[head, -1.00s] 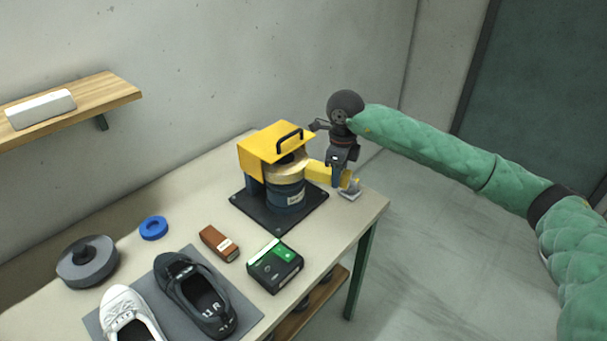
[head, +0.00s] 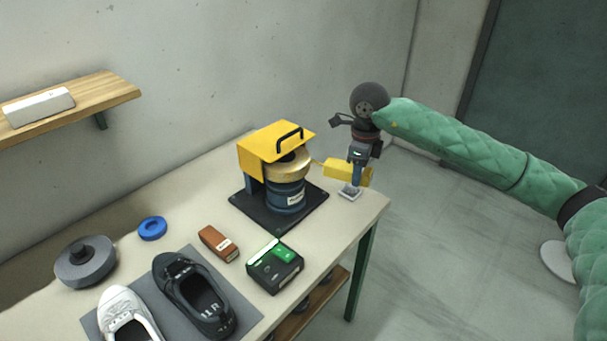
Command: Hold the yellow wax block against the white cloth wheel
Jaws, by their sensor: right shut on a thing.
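A machine with a yellow hood (head: 262,146) and a blue drum-like body (head: 286,194) stands on a dark base plate (head: 258,215). Under the hood sits a round cloth wheel (head: 290,171), which looks tan rather than white here. My right gripper (head: 357,175) points down to the right of the machine, shut on the yellow wax block (head: 338,168). The block is raised above the table, with a gap between its left end and the wheel. The gripper's fingers cover part of the block. My left gripper is not in view.
A small grey metal holder (head: 350,193) is on the table (head: 200,194) below the block. A black box with a green top (head: 275,267), a brown block (head: 218,243), a blue ring (head: 152,228), a grey round weight (head: 85,262) and two shoes (head: 195,295) lie to the left.

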